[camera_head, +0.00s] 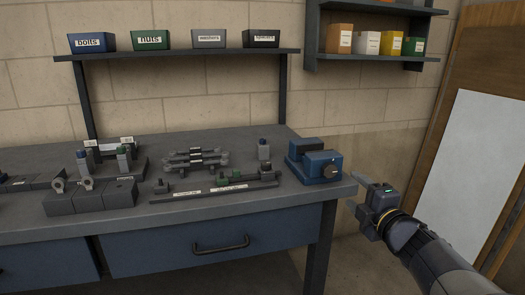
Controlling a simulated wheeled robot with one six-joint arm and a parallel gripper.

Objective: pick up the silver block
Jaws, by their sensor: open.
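A row of grey metallic blocks stands near the front left of the workbench (200,222). The right one of the row is a plain grey block (120,194), and the left one is another grey block (60,204). I cannot tell which of these is the silver block. My gripper (358,183) is open just off the bench's right end, pointing left toward a blue vise-like device. It is far to the right of the grey blocks and touches nothing that I can see. One finger is hard to make out.
The blue vise (320,165) sits at the bench's right corner, between my gripper and the blocks. A dark rail (255,186) with small green parts and a stack of dark bars (195,158) lie mid-bench.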

